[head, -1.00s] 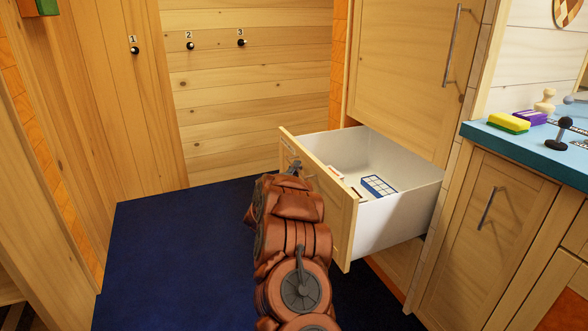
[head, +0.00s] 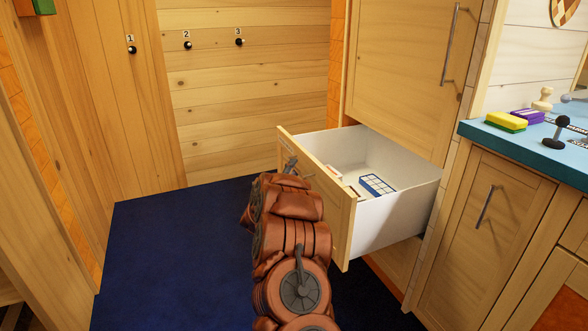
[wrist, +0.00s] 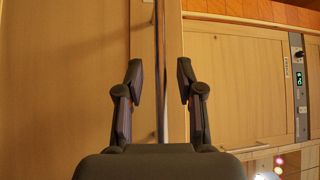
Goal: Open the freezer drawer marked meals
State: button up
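A wooden-fronted drawer (head: 345,215) with white inner walls stands pulled well out below a tall cabinet door. It holds a blue-and-white box (head: 376,185) and other small packs, partly hidden by the drawer front. I cannot read any marking on its front. My gripper (head: 290,166) is at the outer face of the drawer front, mostly hidden behind my arm. In the wrist view my gripper (wrist: 159,74) has its two fingers apart. A thin dark upright bar (wrist: 158,60), which looks like a handle, runs between them with gaps on both sides.
A tall cabinet door (head: 405,70) with a bar handle is above the drawer. A blue counter (head: 535,140) at the right bears a yellow sponge (head: 506,121) and a purple block. Blue floor (head: 170,250) lies clear to the left. Numbered hooks line the back wall.

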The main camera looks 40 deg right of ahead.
jog(key=v, duration=1.1)
jog(key=shift+w, duration=0.1)
